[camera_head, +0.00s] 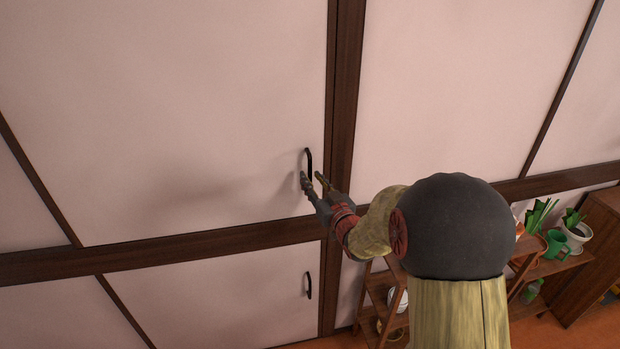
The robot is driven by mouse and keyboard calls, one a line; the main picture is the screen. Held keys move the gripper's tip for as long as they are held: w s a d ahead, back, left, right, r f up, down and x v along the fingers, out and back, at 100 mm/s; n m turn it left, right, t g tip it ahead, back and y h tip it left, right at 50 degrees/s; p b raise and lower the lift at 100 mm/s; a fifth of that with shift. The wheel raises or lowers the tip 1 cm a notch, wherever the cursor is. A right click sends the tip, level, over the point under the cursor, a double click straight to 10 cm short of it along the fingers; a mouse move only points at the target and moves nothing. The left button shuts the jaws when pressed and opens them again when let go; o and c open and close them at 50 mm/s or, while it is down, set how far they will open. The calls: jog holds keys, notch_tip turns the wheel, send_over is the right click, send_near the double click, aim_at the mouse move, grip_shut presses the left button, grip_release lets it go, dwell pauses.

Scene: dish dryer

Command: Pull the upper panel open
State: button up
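The upper panel (170,110) is a large pale pink door with dark wood framing, and it looks shut. Its black curved handle (309,160) stands near the panel's right edge, just above the horizontal wood beam. My gripper (312,179) is at the lower part of this handle, with its two fingers spread apart, one on the left and one on the right. Whether the fingers touch the handle cannot be told. The lower end of the handle is partly hidden by the fingers.
A lower panel (210,300) with its own black handle (309,285) lies below the wood beam (170,250). A wooden shelf (545,267) with potted plants (577,229) stands at the right. A dark wood post (343,90) runs beside the upper panel.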

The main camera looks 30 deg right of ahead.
jog(key=shift+w+d, duration=0.1)
jog(key=shift+w, duration=0.95)
jog(key=shift+c, duration=1.4)
jog(key=c, duration=0.4)
grip_shut()
